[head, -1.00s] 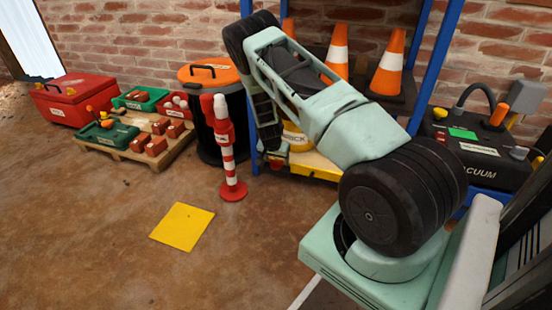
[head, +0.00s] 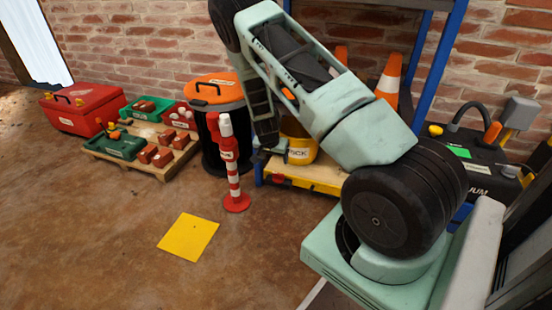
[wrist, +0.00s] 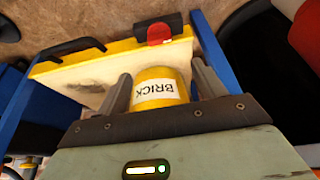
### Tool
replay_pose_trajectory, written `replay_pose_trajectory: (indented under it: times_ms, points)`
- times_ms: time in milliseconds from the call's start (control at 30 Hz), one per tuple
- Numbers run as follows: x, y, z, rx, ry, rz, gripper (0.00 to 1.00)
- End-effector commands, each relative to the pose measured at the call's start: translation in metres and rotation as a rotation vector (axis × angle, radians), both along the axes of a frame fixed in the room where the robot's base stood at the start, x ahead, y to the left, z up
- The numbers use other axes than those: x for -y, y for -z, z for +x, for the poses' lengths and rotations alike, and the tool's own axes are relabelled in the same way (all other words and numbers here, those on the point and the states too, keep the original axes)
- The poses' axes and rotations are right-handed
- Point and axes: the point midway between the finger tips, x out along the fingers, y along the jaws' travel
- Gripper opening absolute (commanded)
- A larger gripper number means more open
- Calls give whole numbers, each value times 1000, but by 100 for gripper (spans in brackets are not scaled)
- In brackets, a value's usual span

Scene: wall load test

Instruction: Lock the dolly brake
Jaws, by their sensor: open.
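The dolly (head: 318,180) is a low board with a yellow edge, standing under the blue rack; it also shows in the wrist view (wrist: 84,73). A red part on a dark mount, seemingly the brake (wrist: 160,33), sits at the dolly's edge at the top of the wrist view. A yellow bucket (head: 300,152) labelled BRICK stands on the dolly. In the wrist view the bucket (wrist: 160,88) appears between the fingers of my gripper (wrist: 161,69), with gaps at both sides. My gripper is open and empty. My arm hides part of the dolly in the head view.
A red and white post (head: 234,175) and a black bin with orange lid (head: 215,130) stand left of the dolly. Blue rack posts (head: 440,70) flank it. A black vacuum case (head: 480,170) is at right. Floor around the yellow square (head: 188,237) is clear.

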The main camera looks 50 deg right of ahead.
Motion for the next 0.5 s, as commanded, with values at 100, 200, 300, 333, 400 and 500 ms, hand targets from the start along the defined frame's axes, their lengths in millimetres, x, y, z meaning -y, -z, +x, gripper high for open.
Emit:
replay_pose_trajectory:
  times_ms: [100, 200, 300, 333, 400, 500]
  points:
    - [-8, -24, -3, 1, 0, 0, 69]
    - [-12, -33, -5, -1, -1, 1, 69]
    - [-15, -38, -6, -1, -1, 1, 69]
    - [-15, -39, -6, -1, -1, 1, 69]
    - [-15, -39, -7, -1, -1, 1, 69]
    - [-15, -39, -7, -1, -1, 1, 69]
